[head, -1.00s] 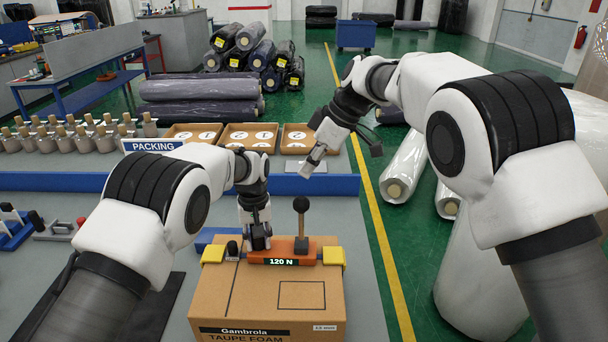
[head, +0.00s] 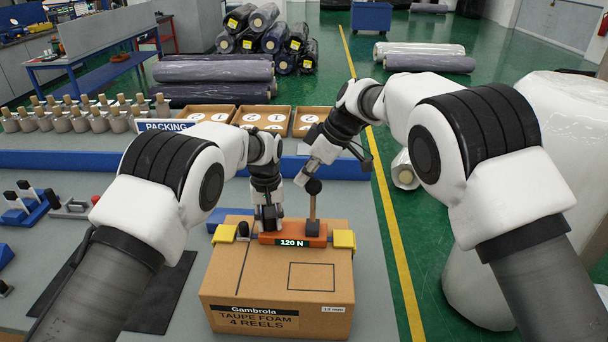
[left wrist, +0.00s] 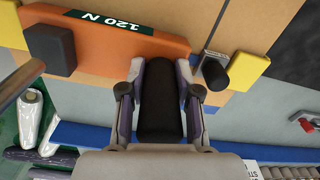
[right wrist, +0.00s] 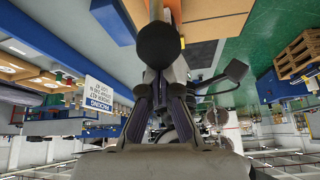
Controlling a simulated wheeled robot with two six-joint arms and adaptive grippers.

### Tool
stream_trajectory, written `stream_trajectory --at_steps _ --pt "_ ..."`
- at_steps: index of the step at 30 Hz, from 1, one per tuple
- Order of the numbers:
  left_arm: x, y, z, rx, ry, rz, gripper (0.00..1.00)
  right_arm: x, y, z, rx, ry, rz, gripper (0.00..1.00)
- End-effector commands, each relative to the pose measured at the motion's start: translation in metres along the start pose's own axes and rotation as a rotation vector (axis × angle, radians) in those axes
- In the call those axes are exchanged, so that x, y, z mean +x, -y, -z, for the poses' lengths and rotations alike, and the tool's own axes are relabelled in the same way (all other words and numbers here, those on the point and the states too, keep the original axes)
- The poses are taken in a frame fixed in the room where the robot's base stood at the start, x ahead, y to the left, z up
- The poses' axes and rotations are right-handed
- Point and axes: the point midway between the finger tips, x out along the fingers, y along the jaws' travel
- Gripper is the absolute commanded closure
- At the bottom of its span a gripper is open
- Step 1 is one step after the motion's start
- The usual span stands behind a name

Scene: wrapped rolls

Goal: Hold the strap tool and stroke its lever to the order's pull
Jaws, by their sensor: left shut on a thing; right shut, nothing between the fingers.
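The orange strap tool (head: 292,240) sits on top of a cardboard box (head: 280,285); its display reads 120 N. Its lever (head: 312,205) stands upright with a black knob (head: 313,187) on top. My left gripper (head: 268,226) is shut on the tool's black grip (left wrist: 160,100), which shows between its fingers in the left wrist view. My right gripper (head: 305,178) is shut and empty, just above and beside the knob. In the right wrist view the knob (right wrist: 160,44) lies right in front of the closed fingertips; I cannot tell whether they touch.
Yellow corner pieces (head: 343,239) flank the tool on the box. A blue ledge (head: 340,169) and open cartons with white discs (head: 262,119) lie behind. Stamp-like pieces (head: 80,120) stand at back left. A dark mat (head: 150,295) lies left of the box.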

Motion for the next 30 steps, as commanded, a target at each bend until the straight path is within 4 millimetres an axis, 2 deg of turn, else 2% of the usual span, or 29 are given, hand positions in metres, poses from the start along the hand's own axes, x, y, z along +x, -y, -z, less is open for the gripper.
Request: stream_trajectory --at_steps 11,14,25,30 --pt "-0.001 0.0 0.0 0.0 0.0 0.0 1.0 -0.014 -0.004 -0.022 0.016 -0.234 0.031 1.0" --pt "-0.001 0.0 0.0 0.0 -0.001 0.0 1.0 -0.019 -0.006 -0.033 0.017 -0.252 0.035 1.0" --pt "-0.001 0.0 0.0 0.0 -0.001 0.0 1.0 -0.028 -0.013 -0.075 0.034 -0.54 0.079 1.0" --pt "-0.001 0.0 0.0 0.0 -0.001 -0.001 1.0 -0.029 -0.015 -0.09 0.035 -0.615 0.088 1.0"
